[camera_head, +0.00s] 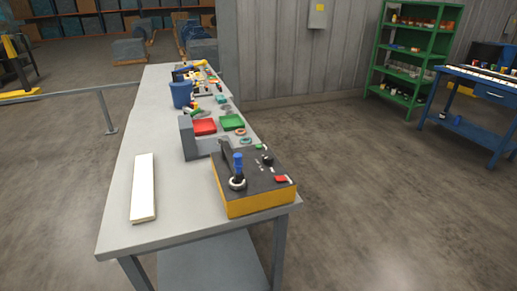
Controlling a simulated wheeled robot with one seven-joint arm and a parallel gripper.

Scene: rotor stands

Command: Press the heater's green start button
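The heater (255,203) appears to be the yellow box with a dark top at the near right corner of the grey workbench. A blue post (238,162) with a pale ring at its base stands on its top. A black knob (267,159) is on its far part, and a red and white part (283,179) is at its right edge. A small green spot (261,147) shows at the heater's far end; it may be the green start button, but it is too small to tell. My gripper is not in view.
The workbench (122,215) also holds a white bar (143,188), a grey bracket (190,140), a red tray (204,127), a green tray (232,121) and a blue bin (181,95). Open floor lies right of it. A green shelf (410,50) and blue table (470,108) stand beyond.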

